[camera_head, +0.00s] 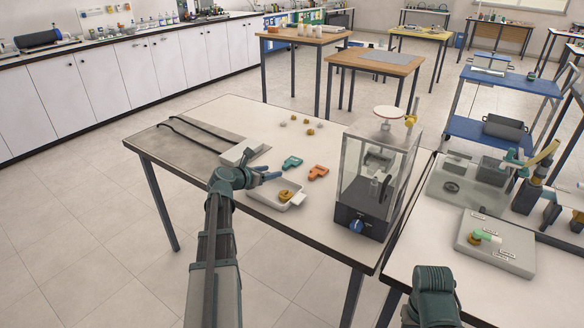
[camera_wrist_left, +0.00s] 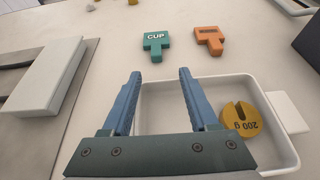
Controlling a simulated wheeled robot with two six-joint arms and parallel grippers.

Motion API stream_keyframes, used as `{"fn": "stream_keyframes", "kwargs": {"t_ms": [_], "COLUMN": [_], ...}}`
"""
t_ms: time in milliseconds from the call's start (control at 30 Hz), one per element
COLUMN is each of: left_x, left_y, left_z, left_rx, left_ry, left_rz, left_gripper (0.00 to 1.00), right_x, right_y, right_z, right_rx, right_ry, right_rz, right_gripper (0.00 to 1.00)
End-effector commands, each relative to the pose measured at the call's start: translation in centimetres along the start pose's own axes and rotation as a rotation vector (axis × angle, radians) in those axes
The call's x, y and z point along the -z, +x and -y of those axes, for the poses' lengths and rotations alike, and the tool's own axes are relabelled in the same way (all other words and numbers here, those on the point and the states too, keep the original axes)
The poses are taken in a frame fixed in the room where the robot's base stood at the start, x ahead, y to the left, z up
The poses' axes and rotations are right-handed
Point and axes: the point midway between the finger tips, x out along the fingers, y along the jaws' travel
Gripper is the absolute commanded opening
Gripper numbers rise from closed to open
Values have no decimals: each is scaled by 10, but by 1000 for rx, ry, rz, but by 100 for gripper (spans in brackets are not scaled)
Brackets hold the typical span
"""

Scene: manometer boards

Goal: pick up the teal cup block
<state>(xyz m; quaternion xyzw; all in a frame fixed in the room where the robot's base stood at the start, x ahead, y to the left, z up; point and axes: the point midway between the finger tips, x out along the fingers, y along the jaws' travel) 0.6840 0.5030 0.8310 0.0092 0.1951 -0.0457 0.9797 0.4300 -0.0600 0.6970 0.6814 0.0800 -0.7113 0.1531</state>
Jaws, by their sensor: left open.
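The teal cup block (camera_head: 292,162) lies flat on the pale table top. In the left wrist view it (camera_wrist_left: 155,46) reads "CUP" and sits just beyond my fingertips, roughly centred between them. My left gripper (camera_head: 270,176) is open and empty, on the near-left side of the block. In the left wrist view its two blue fingers (camera_wrist_left: 160,72) are spread apart above the white tray, and neither touches the block. The gripper of my right arm does not show.
An orange block (camera_head: 318,172) lies right of the teal one. A white tray (camera_wrist_left: 262,80) with a brass 200 g weight (camera_wrist_left: 240,118) is under and right of my left gripper. A clear-walled case (camera_head: 357,190) stands right. Small brass weights (camera_head: 309,132) lie farther back.

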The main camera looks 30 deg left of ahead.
Motion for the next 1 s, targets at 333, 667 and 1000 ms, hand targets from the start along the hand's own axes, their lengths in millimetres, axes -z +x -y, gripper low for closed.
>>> {"fn": "stream_keyframes", "kwargs": {"t_ms": [333, 667, 1000], "left_x": [0, -1, -4], "left_y": [32, 50, 84], "left_z": [0, -5, -7], "left_rx": [1, 1, 0], "left_ry": [0, 1, 0], "left_rz": [0, 0, 0], "left_gripper": [60, 60, 60], "right_x": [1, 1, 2], "right_y": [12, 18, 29], "right_z": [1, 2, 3], "right_rx": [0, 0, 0], "right_ry": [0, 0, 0], "right_rz": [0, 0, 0], "right_gripper": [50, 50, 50]}}
